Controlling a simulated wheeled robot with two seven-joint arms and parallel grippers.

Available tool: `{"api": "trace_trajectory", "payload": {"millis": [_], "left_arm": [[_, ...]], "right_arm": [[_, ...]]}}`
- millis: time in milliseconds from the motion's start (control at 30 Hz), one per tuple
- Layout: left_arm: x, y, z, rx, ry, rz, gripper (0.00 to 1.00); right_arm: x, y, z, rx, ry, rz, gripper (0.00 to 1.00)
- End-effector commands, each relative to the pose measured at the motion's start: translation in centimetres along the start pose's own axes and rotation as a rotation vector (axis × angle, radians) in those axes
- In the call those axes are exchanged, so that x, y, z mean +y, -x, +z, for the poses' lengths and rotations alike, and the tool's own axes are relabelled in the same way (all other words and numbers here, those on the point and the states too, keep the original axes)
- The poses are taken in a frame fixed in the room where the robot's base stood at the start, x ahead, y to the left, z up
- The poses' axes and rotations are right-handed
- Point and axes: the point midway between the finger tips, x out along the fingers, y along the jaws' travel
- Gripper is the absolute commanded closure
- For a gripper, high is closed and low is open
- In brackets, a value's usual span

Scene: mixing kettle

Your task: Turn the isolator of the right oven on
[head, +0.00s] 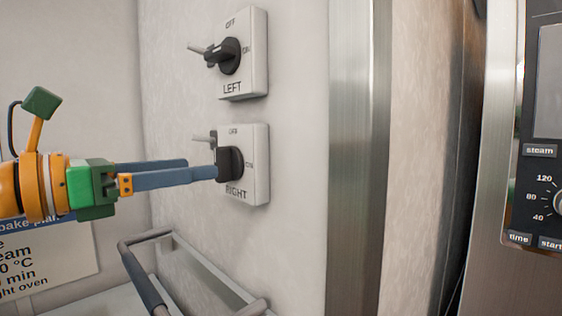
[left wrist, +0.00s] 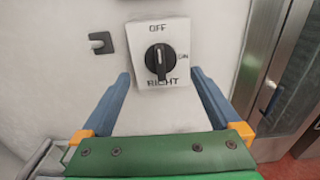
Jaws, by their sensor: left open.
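The right oven's isolator is a white box (head: 258,185) marked RIGHT, with a black rotary knob (head: 231,163). In the left wrist view the knob (left wrist: 159,63) stands upright, its pale mark towards OFF at the top; ON is at the right. My left gripper (head: 202,168) comes in from the left, open and empty. In the left wrist view its blue fingers (left wrist: 161,74) lie either side of the box's lower part. In the head view one fingertip overlaps the knob's edge; I cannot tell if it touches. My right gripper is not in view.
The similar left isolator (head: 258,75) is just above. A grey peg (head: 204,138) sticks out beside the right isolator. A metal rail frame (head: 205,272) lies below, and a printed sheet (head: 50,265) at lower left. The oven panel (head: 540,190) is far right.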

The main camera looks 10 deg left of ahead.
Motion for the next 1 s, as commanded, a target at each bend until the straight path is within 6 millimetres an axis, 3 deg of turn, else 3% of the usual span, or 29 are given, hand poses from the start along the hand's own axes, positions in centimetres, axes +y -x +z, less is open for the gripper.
{"api": "trace_trajectory", "payload": {"millis": [500,867,1000], "left_arm": [[-0.2,-6.0,0.2,0.0,0.003,-0.007,0.03],[-0.1,-6.2,0.2,-0.002,0.001,-0.005,0.03],[-0.1,-6.2,0.2,-0.002,0.002,-0.005,0.38]], "right_arm": [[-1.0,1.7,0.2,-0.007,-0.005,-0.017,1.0],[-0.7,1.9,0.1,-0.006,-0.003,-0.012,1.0],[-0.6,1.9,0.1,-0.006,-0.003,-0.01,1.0]]}}
